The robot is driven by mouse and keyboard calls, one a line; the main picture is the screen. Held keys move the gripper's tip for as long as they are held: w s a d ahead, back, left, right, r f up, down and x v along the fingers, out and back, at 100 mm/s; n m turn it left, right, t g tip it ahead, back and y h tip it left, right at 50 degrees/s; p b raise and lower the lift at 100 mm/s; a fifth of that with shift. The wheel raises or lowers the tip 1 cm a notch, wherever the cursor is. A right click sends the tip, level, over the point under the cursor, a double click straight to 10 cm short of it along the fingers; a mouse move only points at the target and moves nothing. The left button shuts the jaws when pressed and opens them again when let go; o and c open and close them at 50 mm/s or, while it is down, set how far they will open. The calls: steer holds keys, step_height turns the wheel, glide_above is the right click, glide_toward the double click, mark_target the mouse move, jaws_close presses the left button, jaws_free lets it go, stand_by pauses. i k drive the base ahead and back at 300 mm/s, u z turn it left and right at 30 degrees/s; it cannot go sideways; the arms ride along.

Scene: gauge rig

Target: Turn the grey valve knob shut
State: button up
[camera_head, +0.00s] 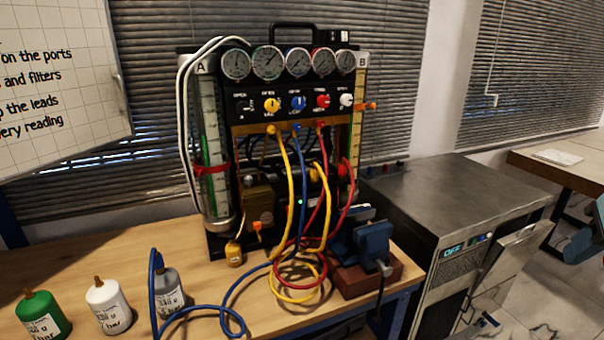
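The gauge rig (297,88) stands upright at the back of the wooden bench. Its black panel carries a row of valve knobs below the gauges. The leftmost knob (247,105) looks dark grey and is small, so its exact turn is hard to read. To its right are a yellow knob (271,104), a blue knob (298,103), a red knob (322,101) and a pale, whitish knob (346,100). "OPEN" lettering shows above some knobs. My gripper is not visible in the head view, and nothing is seen touching the knobs.
Yellow, blue and red hoses (290,185) hang and coil in front of the rig. A blue vise (372,243) stands at its right. Green, white and grey bottles (108,305) stand on the bench (90,265) at front left. A metal cabinet (455,195) is at right.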

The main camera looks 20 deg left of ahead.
mark_target(248, 179)
steer(key=z, duration=0.75)
steer(key=k, duration=1.5)
steer(key=u, duration=1.6)
steer(key=i, duration=1)
steer(key=u, duration=0.05)
